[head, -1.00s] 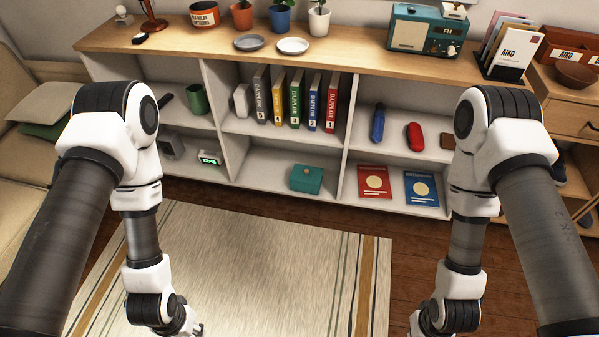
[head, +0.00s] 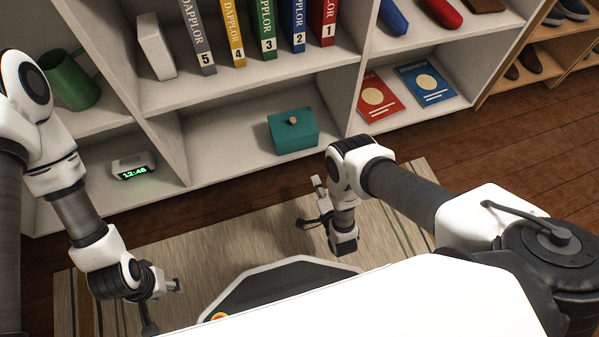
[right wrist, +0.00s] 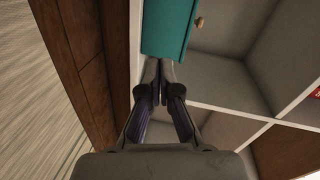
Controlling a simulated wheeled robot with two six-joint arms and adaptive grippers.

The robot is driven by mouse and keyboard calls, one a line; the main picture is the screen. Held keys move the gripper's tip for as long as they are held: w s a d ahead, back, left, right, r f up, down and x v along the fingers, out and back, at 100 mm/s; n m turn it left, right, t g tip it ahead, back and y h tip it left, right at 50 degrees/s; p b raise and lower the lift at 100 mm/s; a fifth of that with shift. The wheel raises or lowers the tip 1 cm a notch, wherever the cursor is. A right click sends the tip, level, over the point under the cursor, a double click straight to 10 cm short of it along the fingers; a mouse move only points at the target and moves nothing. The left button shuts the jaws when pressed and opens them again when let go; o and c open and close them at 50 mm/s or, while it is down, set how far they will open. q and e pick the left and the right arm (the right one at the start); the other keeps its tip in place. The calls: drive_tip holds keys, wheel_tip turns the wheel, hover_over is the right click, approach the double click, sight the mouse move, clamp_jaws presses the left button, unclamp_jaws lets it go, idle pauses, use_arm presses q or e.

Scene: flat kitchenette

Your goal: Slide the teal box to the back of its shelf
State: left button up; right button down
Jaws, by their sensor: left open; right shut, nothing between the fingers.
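The teal box (head: 293,132), with a small round brown knob on top, sits in the lower middle compartment of the white shelf unit (head: 245,177), near its front edge. Bare shelf shows behind it. My right gripper (head: 312,204) is below and in front of the box in the head view. In the right wrist view its fingers (right wrist: 159,88) are together and empty, just short of the teal box (right wrist: 168,28); I cannot tell if they touch it. My left gripper (head: 168,297) is open and empty, low at the left, away from the box.
A digital clock (head: 133,167) stands in the lower left compartment. A red book (head: 380,97) and a blue book (head: 426,83) lie in the lower right one. Upright binders (head: 265,30) fill part of the shelf above the box. A rug (head: 240,235) lies in front.

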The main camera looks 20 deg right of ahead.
wheel_tip(320, 180, down, 3)
drive_tip(key=m+t+b, duration=0.2)
drive_tip(key=b, duration=0.5)
approach(297, 146)
drive_tip(key=w, duration=0.6)
drive_tip(key=shift+w+f, duration=0.1)
drive_tip(key=shift+f, duration=0.25)
use_arm(q)
wheel_tip(297, 146, down, 10)
drive_tip(key=shift+w+a, duration=0.15)
drive_tip(key=shift+a, duration=0.05)
use_arm(e)
drive_tip(key=shift+w+r, duration=0.2)
drive_tip(key=shift+w, duration=0.3)
